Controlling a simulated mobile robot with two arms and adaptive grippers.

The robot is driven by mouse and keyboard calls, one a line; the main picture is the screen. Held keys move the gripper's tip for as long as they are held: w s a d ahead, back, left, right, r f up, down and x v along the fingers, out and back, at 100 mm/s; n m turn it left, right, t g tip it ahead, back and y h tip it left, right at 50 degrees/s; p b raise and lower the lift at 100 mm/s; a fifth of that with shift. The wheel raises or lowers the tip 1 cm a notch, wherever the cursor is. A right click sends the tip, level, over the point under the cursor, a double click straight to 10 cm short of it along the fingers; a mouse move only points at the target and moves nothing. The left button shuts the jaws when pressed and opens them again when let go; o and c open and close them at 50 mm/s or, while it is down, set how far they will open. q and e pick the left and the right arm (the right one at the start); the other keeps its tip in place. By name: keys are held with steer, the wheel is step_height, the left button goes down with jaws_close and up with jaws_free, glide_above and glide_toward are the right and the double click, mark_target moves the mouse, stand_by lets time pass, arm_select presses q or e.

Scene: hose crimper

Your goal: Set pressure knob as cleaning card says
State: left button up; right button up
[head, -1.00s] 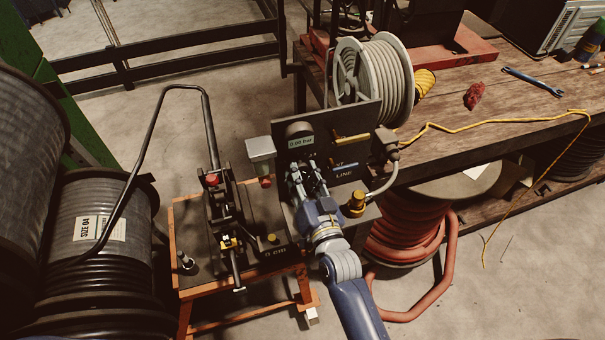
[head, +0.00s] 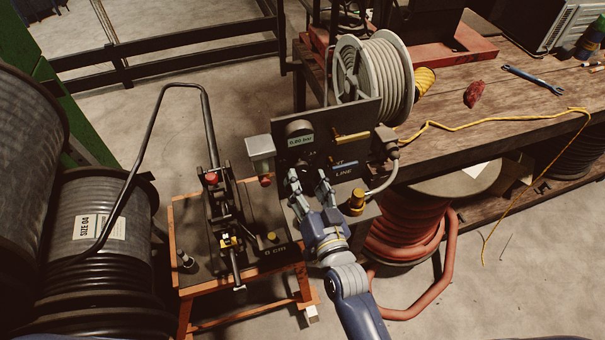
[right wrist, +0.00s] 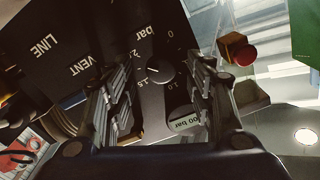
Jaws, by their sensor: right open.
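The small dark pressure knob (right wrist: 160,72) with a white pointer line sits on the black panel (right wrist: 70,40) in the right wrist view, amid a printed bar scale. My right gripper (head: 309,180) is open in front of the panel. Its fingers lie on either side of the knob in the right wrist view (right wrist: 163,95), apart from it. The pressure readout (head: 300,142) is above the gripper in the head view; its digits are too small to read surely. In the right wrist view, a finger partly covers this readout (right wrist: 184,122). I cannot identify the cleaning card. My left gripper is not in view.
A hose crimper (head: 227,215) with a long bent handle stands left of the panel. A brass fitting (head: 356,200) and a pale hose are close on its right.

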steer(key=v, duration=0.9)
